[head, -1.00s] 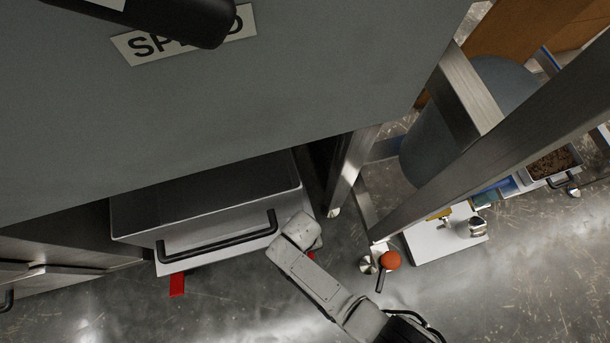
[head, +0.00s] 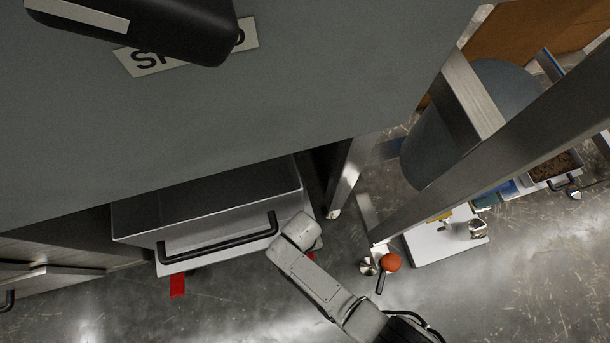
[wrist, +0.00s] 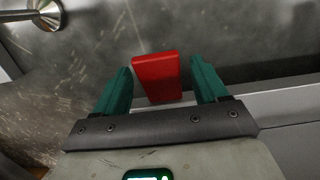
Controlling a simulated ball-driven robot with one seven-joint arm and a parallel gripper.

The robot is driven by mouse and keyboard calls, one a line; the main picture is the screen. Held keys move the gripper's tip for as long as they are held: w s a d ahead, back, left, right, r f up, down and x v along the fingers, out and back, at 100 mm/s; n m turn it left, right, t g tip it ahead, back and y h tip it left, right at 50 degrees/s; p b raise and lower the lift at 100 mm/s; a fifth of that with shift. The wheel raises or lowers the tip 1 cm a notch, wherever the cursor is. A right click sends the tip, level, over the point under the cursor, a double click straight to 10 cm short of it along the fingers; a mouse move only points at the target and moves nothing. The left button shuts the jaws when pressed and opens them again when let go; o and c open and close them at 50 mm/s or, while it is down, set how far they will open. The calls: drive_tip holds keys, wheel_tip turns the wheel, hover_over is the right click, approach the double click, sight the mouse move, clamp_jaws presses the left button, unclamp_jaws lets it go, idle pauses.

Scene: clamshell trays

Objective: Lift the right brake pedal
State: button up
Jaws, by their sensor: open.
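A red brake pedal (wrist: 157,72) shows in the wrist view, between the two green fingers of my gripper (wrist: 161,78). The fingers are apart, with a gap visible on each side of the pedal. In the head view a small bit of red, the right pedal (head: 310,256), shows beside my arm, which hides most of it. The other red pedal (head: 177,285) is in plain view to the left, below the drawer unit. My fingertips are hidden in the head view.
A grey drawer unit with a black handle (head: 218,241) stands just above the pedals. Metal frame legs (head: 349,178) stand to the right, near an orange knob (head: 391,262) and a white board (head: 446,240). The floor (head: 240,315) in front is open.

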wheel_tip(320, 180, up, 11)
drive_tip(key=w+p, duration=0.1)
drive_tip(key=p, duration=0.5)
drive_tip(key=shift+w+a+f, duration=0.15)
drive_tip(key=shift+a+f, duration=0.05)
